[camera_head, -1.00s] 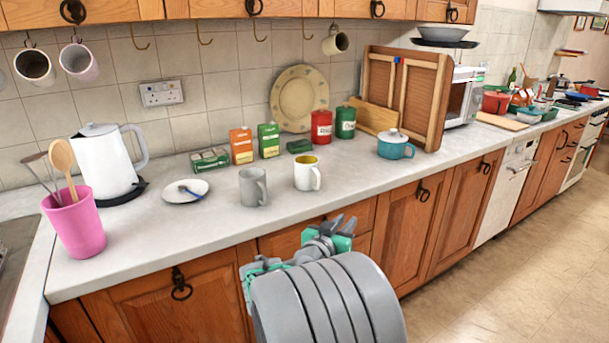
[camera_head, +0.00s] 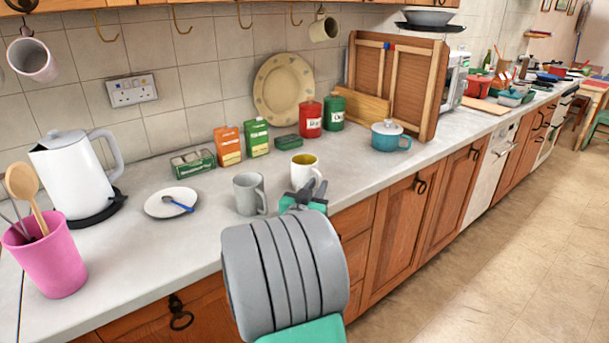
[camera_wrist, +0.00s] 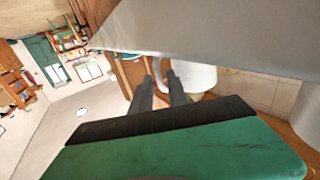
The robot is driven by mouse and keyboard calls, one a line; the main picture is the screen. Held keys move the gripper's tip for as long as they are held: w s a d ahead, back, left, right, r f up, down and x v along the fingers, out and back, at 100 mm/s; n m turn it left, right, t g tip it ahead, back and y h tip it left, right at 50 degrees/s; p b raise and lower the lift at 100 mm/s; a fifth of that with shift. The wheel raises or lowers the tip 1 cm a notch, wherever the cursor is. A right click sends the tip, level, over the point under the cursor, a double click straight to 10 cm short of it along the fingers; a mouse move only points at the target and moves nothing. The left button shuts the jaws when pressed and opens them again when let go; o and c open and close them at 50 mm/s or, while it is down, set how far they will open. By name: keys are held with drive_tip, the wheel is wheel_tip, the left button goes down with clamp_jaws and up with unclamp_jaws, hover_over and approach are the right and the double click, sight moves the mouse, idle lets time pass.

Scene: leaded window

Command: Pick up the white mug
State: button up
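The white mug (camera_head: 300,173) stands upright on the counter, yellowish inside, with its handle toward the right. My gripper (camera_head: 305,193) is just in front of it in the head view and covers its lower part. In the wrist view the two dark fingers of my gripper (camera_wrist: 161,88) are apart with nothing held between them. A white rounded shape, which looks like the white mug (camera_wrist: 200,78), shows beyond and beside the right finger. I cannot tell whether a finger touches it.
A grey mug (camera_head: 247,195) stands close by on the left. A saucer (camera_head: 160,204) with a blue-handled utensil, a kettle (camera_head: 75,170) and a pink pot (camera_head: 55,268) are farther left. Small boxes and tins stand behind. A teal lidded pot (camera_head: 388,138) is on the right.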

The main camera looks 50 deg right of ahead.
drive_tip(key=x, duration=0.2)
drive_tip(key=shift+d, duration=0.4)
drive_tip(key=shift+c, duration=0.3)
clamp_jaws()
idle(0.7)
